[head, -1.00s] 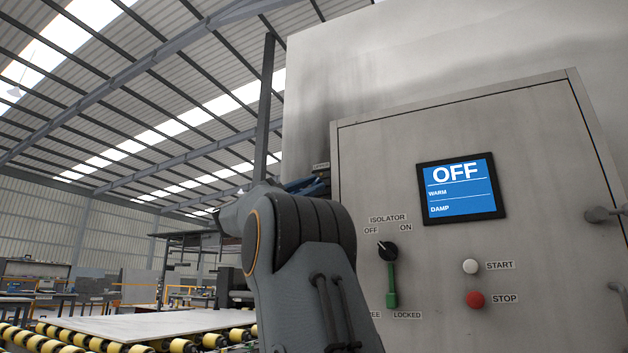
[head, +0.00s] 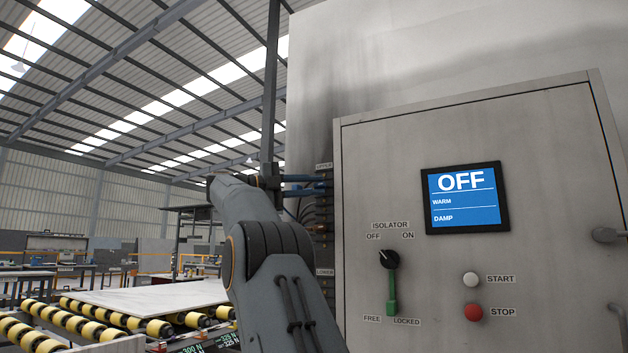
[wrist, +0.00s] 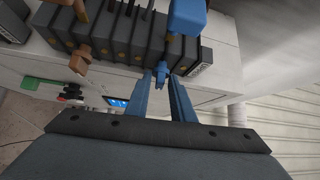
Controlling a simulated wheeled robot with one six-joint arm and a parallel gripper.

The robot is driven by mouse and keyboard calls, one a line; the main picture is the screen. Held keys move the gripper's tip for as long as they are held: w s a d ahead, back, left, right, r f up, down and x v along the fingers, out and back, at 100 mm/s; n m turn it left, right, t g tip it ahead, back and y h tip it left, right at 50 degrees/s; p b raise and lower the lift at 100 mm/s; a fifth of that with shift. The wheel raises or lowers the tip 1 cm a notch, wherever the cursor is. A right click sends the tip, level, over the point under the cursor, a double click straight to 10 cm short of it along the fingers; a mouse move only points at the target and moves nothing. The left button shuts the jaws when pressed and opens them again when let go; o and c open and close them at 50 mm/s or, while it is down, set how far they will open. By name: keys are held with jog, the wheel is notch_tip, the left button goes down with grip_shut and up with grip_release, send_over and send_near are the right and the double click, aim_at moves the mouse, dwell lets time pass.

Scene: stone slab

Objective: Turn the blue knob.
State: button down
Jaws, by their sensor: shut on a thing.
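The blue knob (wrist: 161,72) is a small blue piece on a dark block of valves. In the wrist view it sits between the tips of my gripper's two blue fingers (wrist: 167,82), which are closed on it. In the head view my gripper (head: 318,186) reaches from the left to the upper part of the valve block (head: 323,215) on the cabinet's side. The knob cannot be made out there, and my arm hides part of the block.
A larger blue part (wrist: 187,17) and brown levers (wrist: 79,62) are on the same block. The cabinet front has a screen (head: 461,197) reading OFF, an isolator switch (head: 389,259), and start (head: 470,279) and stop (head: 473,312) buttons. A roller conveyor (head: 130,318) is at left.

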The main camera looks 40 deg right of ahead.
dwell(0.5)
jog(key=c, duration=1.8)
grip_release()
jog(key=shift+d, duration=0.1)
jog(key=shift+p+v, duration=0.3)
jog(key=shift+v, duration=3.65)
